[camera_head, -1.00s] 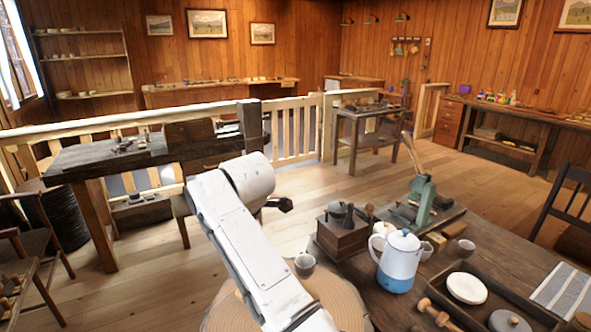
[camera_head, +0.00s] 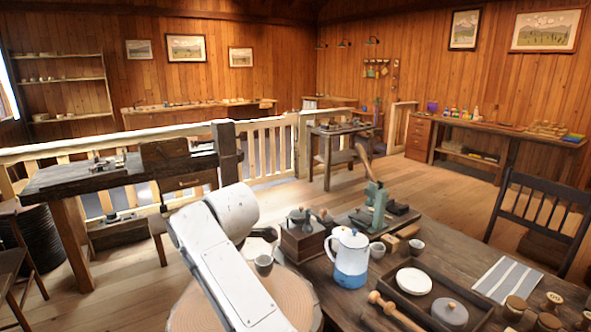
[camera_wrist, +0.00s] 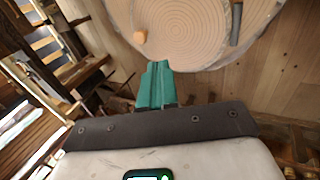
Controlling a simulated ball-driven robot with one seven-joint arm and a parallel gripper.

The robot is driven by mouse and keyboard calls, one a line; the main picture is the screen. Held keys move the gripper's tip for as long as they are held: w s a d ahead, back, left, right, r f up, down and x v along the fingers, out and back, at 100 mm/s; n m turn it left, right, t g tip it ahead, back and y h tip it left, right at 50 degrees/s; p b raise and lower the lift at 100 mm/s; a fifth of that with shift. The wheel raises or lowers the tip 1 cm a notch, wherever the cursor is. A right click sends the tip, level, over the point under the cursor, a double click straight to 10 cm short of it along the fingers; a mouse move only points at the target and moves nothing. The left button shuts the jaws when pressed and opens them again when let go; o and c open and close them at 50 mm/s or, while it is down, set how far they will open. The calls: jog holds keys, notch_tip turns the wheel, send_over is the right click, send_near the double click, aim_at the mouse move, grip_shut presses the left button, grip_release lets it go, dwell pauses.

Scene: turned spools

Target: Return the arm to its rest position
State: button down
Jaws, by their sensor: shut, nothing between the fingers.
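My white arm (camera_head: 225,265) rises from the bottom of the head view and ends in a rounded joint at the left of centre. My gripper does not show there; the arm seems to hide it. In the wrist view my gripper's teal fingers (camera_wrist: 156,85) are together, with nothing visible between them. I see no contact between the fingers and these.
A table at right holds a white and blue pot (camera_head: 350,262), a wooden grinder box (camera_head: 302,240), a green press (camera_head: 377,207) and a dark tray (camera_head: 425,312). A cup (camera_head: 264,265) stands close beside my arm. A dark workbench (camera_head: 110,178) is at left. Open floor lies behind.

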jog(key=s+d+f+m, duration=0.1)
jog(key=d+f, duration=0.2)
jog(key=f, duration=0.1)
jog(key=s+d+f+m, duration=0.2)
jog(key=d+f, duration=0.1)
jog(key=f, duration=0.1)
jog(key=s+d+f+m+g, duration=0.1)
jog(key=s+d+f+m, duration=0.1)
jog(key=f, duration=0.3)
jog(key=shift+s+d, duration=0.25)
jog(key=shift+d, duration=0.25)
jog(key=s+d+f+m, duration=0.7)
jog(key=s+d+f, duration=0.35)
jog(key=d, duration=0.25)
jog(key=s+d+m+h, duration=0.1)
jog(key=s+d+m, duration=0.3)
jog(key=s+d, duration=0.3)
jog(key=s+d+f+m+g+h, duration=0.1)
jog(key=s+d+m, duration=0.3)
jog(key=s, duration=0.9)
jog(key=s+d+m+g+h, duration=0.1)
jog(key=s+d+m, duration=0.3)
jog(key=s+d, duration=0.6)
jog(key=shift+s+f+m, duration=0.3)
jog(key=shift+m, duration=0.1)
jog(key=shift+d, duration=0.15)
